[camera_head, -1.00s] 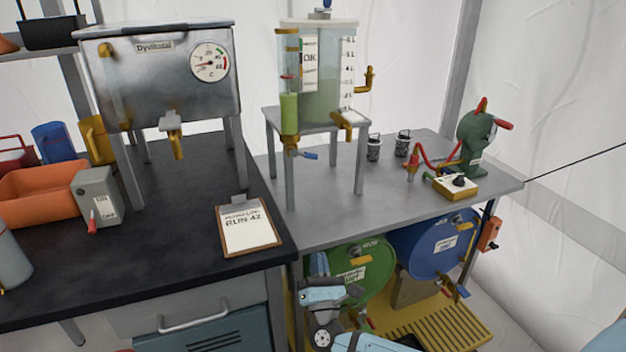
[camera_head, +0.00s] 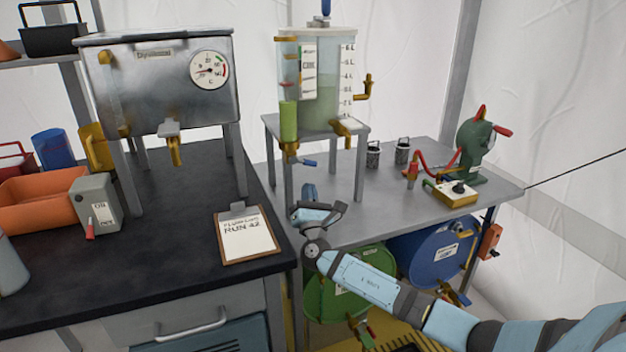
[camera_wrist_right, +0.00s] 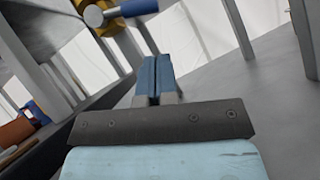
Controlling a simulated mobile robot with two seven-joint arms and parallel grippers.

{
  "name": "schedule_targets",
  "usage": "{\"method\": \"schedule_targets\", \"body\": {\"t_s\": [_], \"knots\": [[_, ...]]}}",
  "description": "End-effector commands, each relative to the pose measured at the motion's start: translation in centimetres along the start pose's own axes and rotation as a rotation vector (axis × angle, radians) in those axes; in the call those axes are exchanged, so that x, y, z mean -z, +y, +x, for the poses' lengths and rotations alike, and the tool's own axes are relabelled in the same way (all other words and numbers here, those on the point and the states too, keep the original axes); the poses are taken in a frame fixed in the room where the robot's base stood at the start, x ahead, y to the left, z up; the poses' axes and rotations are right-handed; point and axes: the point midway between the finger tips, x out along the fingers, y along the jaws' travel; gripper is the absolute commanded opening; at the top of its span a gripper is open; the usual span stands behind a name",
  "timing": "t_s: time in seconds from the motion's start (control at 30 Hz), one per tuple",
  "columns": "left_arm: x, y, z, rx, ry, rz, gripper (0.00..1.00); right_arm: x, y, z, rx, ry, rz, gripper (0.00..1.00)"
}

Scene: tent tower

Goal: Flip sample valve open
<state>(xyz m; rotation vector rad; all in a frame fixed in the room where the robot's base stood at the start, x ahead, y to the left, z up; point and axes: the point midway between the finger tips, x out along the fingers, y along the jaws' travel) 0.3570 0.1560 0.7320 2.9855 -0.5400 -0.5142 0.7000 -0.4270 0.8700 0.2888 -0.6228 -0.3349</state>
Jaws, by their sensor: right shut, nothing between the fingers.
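A clear tank (camera_head: 322,85) stands on a grey metal stand (camera_head: 318,124). Under its green-filled sight tube is a brass valve (camera_head: 290,150) with a blue lever (camera_head: 308,163) pointing right and slightly down. I take this for the sample valve; no label on it is readable. In the right wrist view the brass valve (camera_wrist_right: 92,14) and blue lever (camera_wrist_right: 135,8) are at the top, above and left of the fingertips. My right gripper (camera_head: 309,188) is shut and empty, pointing up below the lever and apart from it. Its blue fingers (camera_wrist_right: 157,72) are together. My left gripper is out of view.
A steel boiler (camera_head: 165,85) with a brass tap stands on the black bench (camera_head: 180,220) at left, with a clipboard (camera_head: 247,240) in front. The stand's legs flank the gripper. A green pump (camera_head: 476,150) and two small canisters are to the right. Drums are below.

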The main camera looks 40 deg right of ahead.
Motion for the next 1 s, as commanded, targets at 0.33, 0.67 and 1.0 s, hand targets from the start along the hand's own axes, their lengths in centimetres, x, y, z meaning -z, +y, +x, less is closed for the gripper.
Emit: {"method": "schedule_targets", "body": {"t_s": [0.33,0.67,1.0], "knots": [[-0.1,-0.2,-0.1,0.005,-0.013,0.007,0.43,-2.7,0.0,2.6,0.0,-0.001,-0.001,0.0],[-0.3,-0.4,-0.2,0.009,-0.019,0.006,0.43,-2.8,-0.1,2.7,0.001,0.0,-0.001,0.0],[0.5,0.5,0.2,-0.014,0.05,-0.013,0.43,-4.5,-0.8,3.9,-0.18,-0.002,-0.27,0.0]]}}
